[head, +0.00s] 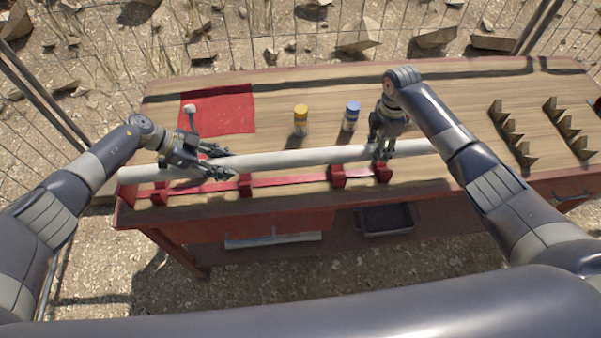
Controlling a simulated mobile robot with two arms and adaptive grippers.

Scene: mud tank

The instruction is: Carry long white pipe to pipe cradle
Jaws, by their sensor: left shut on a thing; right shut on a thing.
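The long white pipe (290,159) runs left to right along the front of the wooden table, just above or resting on the red rack (290,181) with several upright supports; I cannot tell if it touches them. My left gripper (228,163) is shut on the pipe left of its middle. My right gripper (384,150) is shut on it towards its right end. Two rows of notched wooden supports, a left row (511,133) and a right row (570,128), stand empty at the table's right. I cannot tell which support is the pipe cradle.
A yellow-capped bottle (300,121) and a blue-capped bottle (350,117) stand behind the pipe. A red cloth (228,112) lies at the back left. Wire fencing (250,45) runs behind the table (440,95).

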